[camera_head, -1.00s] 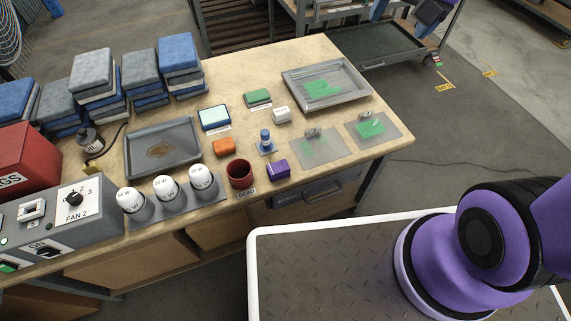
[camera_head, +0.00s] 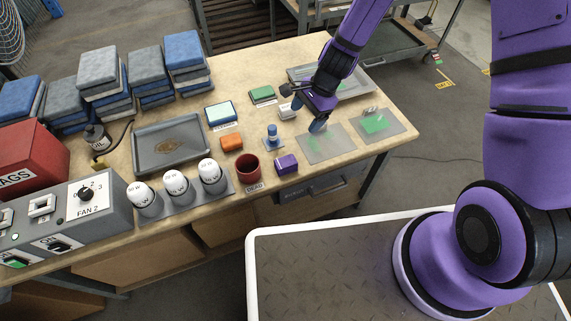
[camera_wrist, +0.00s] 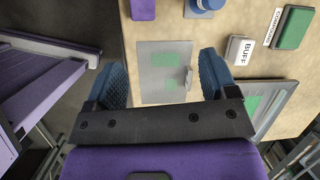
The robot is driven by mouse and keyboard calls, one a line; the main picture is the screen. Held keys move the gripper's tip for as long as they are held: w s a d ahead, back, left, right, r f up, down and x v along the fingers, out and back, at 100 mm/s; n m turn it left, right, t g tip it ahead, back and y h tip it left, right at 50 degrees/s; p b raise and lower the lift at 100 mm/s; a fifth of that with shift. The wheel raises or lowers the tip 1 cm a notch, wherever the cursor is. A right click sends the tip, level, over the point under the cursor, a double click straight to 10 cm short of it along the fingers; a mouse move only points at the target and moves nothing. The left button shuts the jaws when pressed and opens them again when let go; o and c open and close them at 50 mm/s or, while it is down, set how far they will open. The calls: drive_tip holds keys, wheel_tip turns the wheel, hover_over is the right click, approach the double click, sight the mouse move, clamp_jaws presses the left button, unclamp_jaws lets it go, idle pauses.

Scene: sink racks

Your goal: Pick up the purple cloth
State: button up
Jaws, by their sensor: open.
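The purple cloth (camera_head: 287,164) is a small folded block near the front edge of the wooden workbench, to the right of the dark red cup. In the wrist view the purple cloth (camera_wrist: 143,9) shows at the top edge, partly cut off. My gripper (camera_head: 304,108) is over the bench, up and to the right of the cloth. In the wrist view its blue fingers (camera_wrist: 163,72) are spread, with nothing held between them. They are apart from the cloth and face a grey mat with a green patch.
The red DEAD cup (camera_head: 248,168) stands left of the cloth. A blue-topped item (camera_head: 272,136) stands behind it, with an orange block (camera_head: 231,143) farther left. The grey mats (camera_head: 325,148) to the right are flat. A white BUFF block (camera_wrist: 239,50) lies near my gripper.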

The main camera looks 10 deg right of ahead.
drive_tip(key=m, duration=0.2)
approach(285, 161)
drive_tip(key=w, duration=0.1)
drive_tip(key=shift+g, duration=0.3)
drive_tip(key=x, duration=0.5)
drive_tip(key=shift+w+d+f, duration=0.1)
drive_tip(key=shift+d+f, duration=0.1)
drive_tip(key=shift+f, duration=0.25)
drive_tip(key=shift+s+x, duration=0.2)
drive_tip(key=shift+x, duration=1.15)
drive_tip(key=shift+s+x, duration=0.2)
drive_tip(key=shift+x, duration=1.1)
drive_tip(key=c, duration=1.1)
drive_tip(key=shift+o, duration=0.2)
drive_tip(key=shift+r, duration=0.15)
drive_tip(key=shift+r, duration=1.65)
drive_tip(key=s+d, duration=0.2)
drive_tip(key=d, duration=0.5)
drive_tip(key=s+d+r, duration=0.1)
drive_tip(key=s+d, duration=0.2)
drive_tip(key=d, duration=0.5)
drive_tip(key=shift+s+r, duration=0.25)
